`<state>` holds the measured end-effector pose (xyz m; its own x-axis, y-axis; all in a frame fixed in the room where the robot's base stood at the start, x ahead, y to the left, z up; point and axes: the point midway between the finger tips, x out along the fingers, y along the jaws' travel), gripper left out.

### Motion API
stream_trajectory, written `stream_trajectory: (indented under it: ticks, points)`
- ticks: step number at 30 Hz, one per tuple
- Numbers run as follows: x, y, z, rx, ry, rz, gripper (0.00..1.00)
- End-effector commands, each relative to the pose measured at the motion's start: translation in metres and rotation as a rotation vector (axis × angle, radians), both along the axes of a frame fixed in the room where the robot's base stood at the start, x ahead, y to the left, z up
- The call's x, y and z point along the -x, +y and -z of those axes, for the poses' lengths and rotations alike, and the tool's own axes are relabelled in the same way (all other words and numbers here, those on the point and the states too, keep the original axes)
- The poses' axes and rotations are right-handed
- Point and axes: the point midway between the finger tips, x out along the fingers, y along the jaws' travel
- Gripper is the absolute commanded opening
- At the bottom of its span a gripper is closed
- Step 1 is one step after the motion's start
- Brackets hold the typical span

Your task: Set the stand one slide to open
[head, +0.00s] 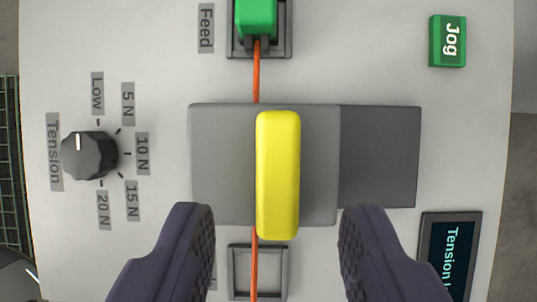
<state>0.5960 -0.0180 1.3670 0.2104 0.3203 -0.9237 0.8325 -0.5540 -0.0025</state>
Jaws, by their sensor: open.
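A slide with a light grey plate (222,165) and an upright yellow bar handle (278,175) sits in the middle of the head view. The plate lies toward the left, and a darker grey strip (380,157) shows bare to its right. No label naming the stand is readable. My gripper (278,215) is open. Its two dark fingers come in from the bottom, one left and one right of the handle's lower end, with clear gaps on both sides. I cannot tell how far above the panel the fingertips are.
An orange strand (256,75) runs from a green Feed part (257,18) behind the slide to a grey frame (257,262) below. A black Tension knob (90,155) is at left. A green Jog button (447,41) and a dark display (449,255) are at right.

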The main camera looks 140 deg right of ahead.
Motion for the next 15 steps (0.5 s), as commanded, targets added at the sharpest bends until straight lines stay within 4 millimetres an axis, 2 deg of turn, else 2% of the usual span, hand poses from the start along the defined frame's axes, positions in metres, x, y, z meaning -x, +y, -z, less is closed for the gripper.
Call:
stream_trajectory:
  ticks: [6, 15]
  points:
    - [-0.007, 0.011, 0.030, 0.001, 0.001, 0.000, 0.47]
    - [-0.009, 0.013, 0.039, 0.001, -0.002, 0.002, 0.47]
